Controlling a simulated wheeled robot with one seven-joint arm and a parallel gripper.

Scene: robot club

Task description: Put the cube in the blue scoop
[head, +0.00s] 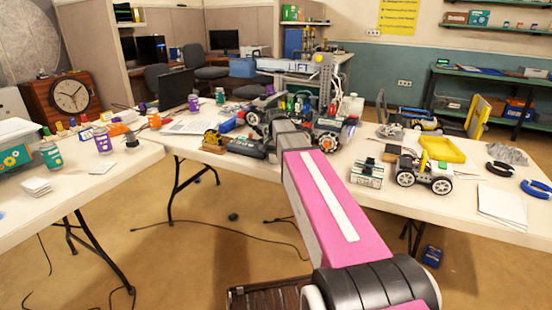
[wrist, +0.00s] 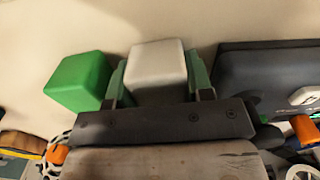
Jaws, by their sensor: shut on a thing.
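In the wrist view my gripper (wrist: 157,78) is shut on a pale grey-white cube (wrist: 157,62), which sits between its two green-padded fingers. A green cube (wrist: 80,80) is just left of the left finger, apart from the held cube. In the head view my pink arm reaches over the middle table, and my gripper and the held cube cannot be made out there. A small blue object (head: 228,126) lies on that table, left of my arm's end; it may be the blue scoop, but its shape is too small to tell. No scoop shows in the wrist view.
A dark box (wrist: 270,85) stands close right of my gripper.

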